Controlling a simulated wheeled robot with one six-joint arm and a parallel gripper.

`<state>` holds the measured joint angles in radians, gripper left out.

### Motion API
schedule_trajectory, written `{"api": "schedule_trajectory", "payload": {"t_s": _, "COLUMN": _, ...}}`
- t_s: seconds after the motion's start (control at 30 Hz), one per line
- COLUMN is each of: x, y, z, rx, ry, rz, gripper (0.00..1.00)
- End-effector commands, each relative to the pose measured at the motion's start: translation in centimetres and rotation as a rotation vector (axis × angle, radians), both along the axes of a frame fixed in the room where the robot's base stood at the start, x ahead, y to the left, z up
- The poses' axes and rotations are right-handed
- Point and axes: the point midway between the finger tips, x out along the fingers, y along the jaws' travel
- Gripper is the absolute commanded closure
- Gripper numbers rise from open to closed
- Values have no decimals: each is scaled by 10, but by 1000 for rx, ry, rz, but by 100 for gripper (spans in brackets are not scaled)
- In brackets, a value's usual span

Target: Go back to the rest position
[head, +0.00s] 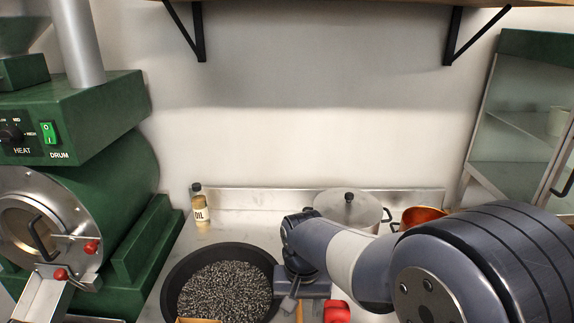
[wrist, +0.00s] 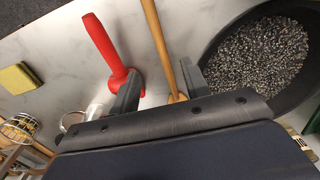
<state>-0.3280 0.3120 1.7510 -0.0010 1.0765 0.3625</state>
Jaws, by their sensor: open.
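My gripper (wrist: 160,92) shows in the wrist view with its two fingers spread apart and nothing held between them. It hangs above the counter (wrist: 60,60). A red-handled tool (wrist: 105,45) lies by the left finger, and a wooden stick or handle (wrist: 160,45) runs between the fingers, lower down; I cannot tell if either finger touches them. In the head view my gripper is low in the middle, just right of the black pan (head: 172,290), mostly hidden by my arm.
The pan holds dark granular material. A green roaster (head: 100,110) stands at the left. A green glass-fronted cabinet (head: 530,45) is at the right. A yellow sponge (wrist: 16,78) lies on the counter.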

Motion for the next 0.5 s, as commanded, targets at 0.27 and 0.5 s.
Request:
{"api": "schedule_trajectory", "payload": {"t_s": 0.27, "x": -1, "y": 0, "z": -26, "rx": -2, "ry": 5, "rz": 0, "gripper": 55}}
{"api": "schedule_trajectory", "payload": {"t_s": 0.5, "x": -1, "y": 0, "z": -73, "rx": -2, "ry": 6, "rz": 0, "gripper": 55}}
